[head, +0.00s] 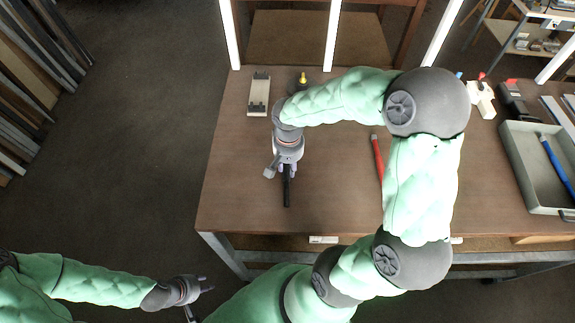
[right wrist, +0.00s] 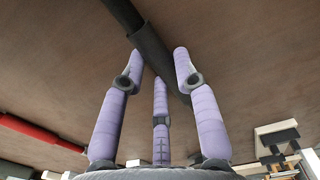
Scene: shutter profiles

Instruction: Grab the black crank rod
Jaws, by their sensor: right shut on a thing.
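The black crank rod (head: 287,193) points towards the front edge of the brown workbench, below my right gripper (head: 286,170). In the right wrist view the dark rod (right wrist: 122,14) runs diagonally between the lilac fingers of my right gripper (right wrist: 160,62). The fingers are shut on its thicker, sleeve-like part. The rod's far end is hidden by the gripper in the head view. I cannot tell whether the rod touches the bench. My left gripper (head: 198,296) is off the bench at the lower left, over the floor, with its fingers spread and empty.
A red bar (head: 377,155) lies right of the rod. A beige rail piece (head: 259,95) and a yellow-tipped item (head: 303,77) lie at the back. A grey tray (head: 514,165) with a blue tool stands at the right. The bench's front left is clear.

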